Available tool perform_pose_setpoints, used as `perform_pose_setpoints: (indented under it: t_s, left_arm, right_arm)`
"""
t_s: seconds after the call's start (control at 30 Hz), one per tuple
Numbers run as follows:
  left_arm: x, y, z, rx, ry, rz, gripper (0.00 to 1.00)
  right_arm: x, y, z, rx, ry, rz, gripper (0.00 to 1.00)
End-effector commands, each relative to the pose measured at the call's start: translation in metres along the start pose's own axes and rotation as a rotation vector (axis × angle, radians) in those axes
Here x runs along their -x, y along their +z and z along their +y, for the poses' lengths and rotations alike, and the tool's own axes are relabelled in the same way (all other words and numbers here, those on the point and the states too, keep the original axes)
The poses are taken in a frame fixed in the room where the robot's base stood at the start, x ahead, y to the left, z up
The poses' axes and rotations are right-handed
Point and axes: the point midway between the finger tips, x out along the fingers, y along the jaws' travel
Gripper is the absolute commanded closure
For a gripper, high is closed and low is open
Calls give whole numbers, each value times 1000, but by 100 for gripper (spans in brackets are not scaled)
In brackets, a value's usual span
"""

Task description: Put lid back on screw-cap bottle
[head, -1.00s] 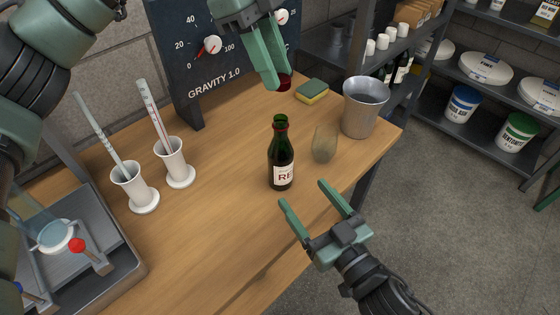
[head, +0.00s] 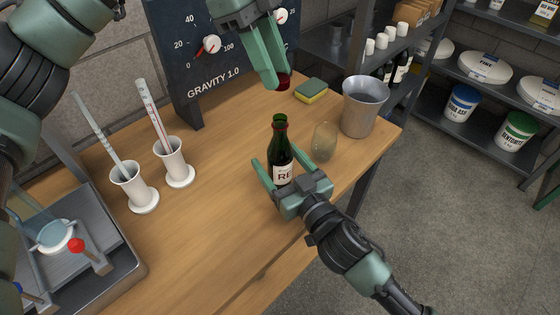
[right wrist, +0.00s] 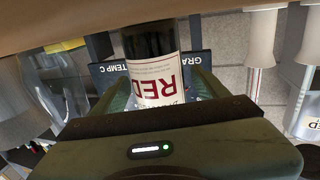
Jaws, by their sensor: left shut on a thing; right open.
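The open dark green wine bottle (head: 281,150), with a white label, stands upright on the wooden table with no lid on its neck. Its label reads RED in the right wrist view (right wrist: 158,82). The dark red lid (head: 284,81) is in my left gripper (head: 274,80), which is shut on it above and behind the bottle. My right gripper (head: 277,168) is open, low at the bottle's near side, with its fingers on either side of the lower body. I cannot tell whether they touch the glass.
A clear glass (head: 325,142) and a metal bucket (head: 364,108) stand right of the bottle. A sponge (head: 311,91) lies behind. Two white cylinder stands (head: 174,160) with thermometer-like tubes and a grey tray (head: 117,262) are at the left. The gauge board (head: 205,75) rises at the back.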

Motion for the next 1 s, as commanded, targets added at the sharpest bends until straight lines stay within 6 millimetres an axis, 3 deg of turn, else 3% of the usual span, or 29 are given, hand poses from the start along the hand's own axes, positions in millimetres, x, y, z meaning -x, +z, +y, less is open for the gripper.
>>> perform_pose_setpoints:
  t_s: [0.13,0.4,0.67,1.0]
  left_arm:
    - [0,0,0,0,0,0,100]
    - [0,0,0,0,0,0,100]
    - [-7,3,0,1,1,1,100]
    - [-45,19,1,-1,0,8,100]
  right_arm:
    - [0,0,0,0,0,0,26]
    - [0,0,0,0,0,0,100]
    - [0,0,0,0,0,0,100]
    - [0,0,0,0,0,0,100]
